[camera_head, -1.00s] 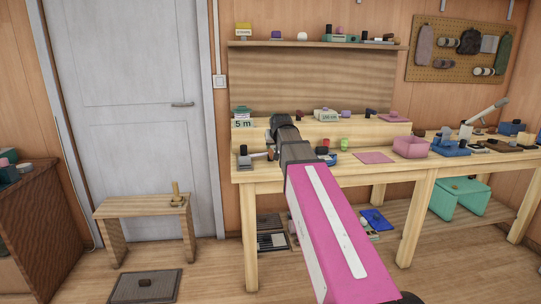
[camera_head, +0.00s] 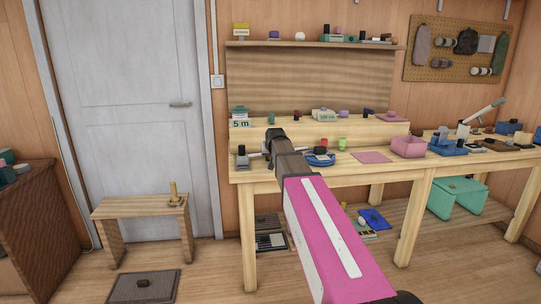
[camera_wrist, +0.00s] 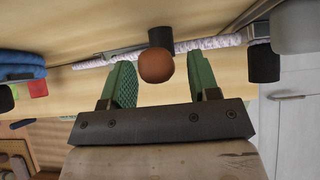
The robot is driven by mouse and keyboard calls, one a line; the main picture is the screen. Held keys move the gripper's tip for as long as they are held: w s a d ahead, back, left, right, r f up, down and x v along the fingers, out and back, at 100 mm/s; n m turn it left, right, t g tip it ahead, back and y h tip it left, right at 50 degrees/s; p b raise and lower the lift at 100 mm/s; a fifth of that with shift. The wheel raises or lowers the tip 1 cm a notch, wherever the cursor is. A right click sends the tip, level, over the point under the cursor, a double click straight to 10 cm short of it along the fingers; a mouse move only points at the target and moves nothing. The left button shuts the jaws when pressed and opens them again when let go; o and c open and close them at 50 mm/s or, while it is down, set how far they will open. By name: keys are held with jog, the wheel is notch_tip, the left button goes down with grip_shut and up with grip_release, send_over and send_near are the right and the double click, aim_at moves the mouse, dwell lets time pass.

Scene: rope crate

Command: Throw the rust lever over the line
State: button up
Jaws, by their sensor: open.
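The rust lever shows in the wrist view as a round rust-brown knob (camera_wrist: 156,68), with a dark cylindrical part behind it. The line, a pale speckled rope (camera_wrist: 205,43), runs across the picture behind the knob. My gripper (camera_wrist: 162,72) is open, its two green fingers standing left and right of the knob with gaps on both sides. Nothing is held. In the head view my wrist (camera_head: 276,138) is over the left part of the workbench (camera_head: 300,176); it hides the fingers and most of the lever. A grey fitting (camera_head: 242,158) stands left of it.
A blue coil (camera_head: 320,158) lies just right of my wrist, also in the wrist view (camera_wrist: 22,68). A dark cylinder (camera_wrist: 264,62) stands at the rope's right. A raised shelf (camera_head: 300,130) with small items is behind. A pink mat (camera_head: 372,157) lies farther right.

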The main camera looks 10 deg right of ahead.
grip_shut()
jog(key=shift+d, duration=0.15)
jog(key=shift+d+n+y, duration=0.5)
jog(key=shift+n+y, duration=0.3)
jog(key=shift+n, duration=0.2)
jog(key=d+n+y, duration=0.1)
jog(key=w+n+g+y, duration=0.1)
jog(key=n, duration=0.1)
jog(key=shift+d+n+y, duration=0.3)
jog(key=shift+d+y, duration=0.1)
jog(key=n, duration=0.1)
jog(key=w+d+n+g+y, duration=0.1)
jog(key=n+g+y, duration=0.1)
jog(key=n, duration=0.1)
jog(key=shift+w+d, duration=0.2)
jog(key=shift+d, duration=0.1)
jog(key=shift+w+d+n+g+y, duration=0.2)
jog(key=shift+n+g+y, duration=0.15)
jog(key=shift+n, duration=0.25)
jog(key=shift+w+d+n+g+y, duration=0.15)
jog(key=shift+n+g+y, duration=0.2)
jog(key=shift+n, duration=0.25)
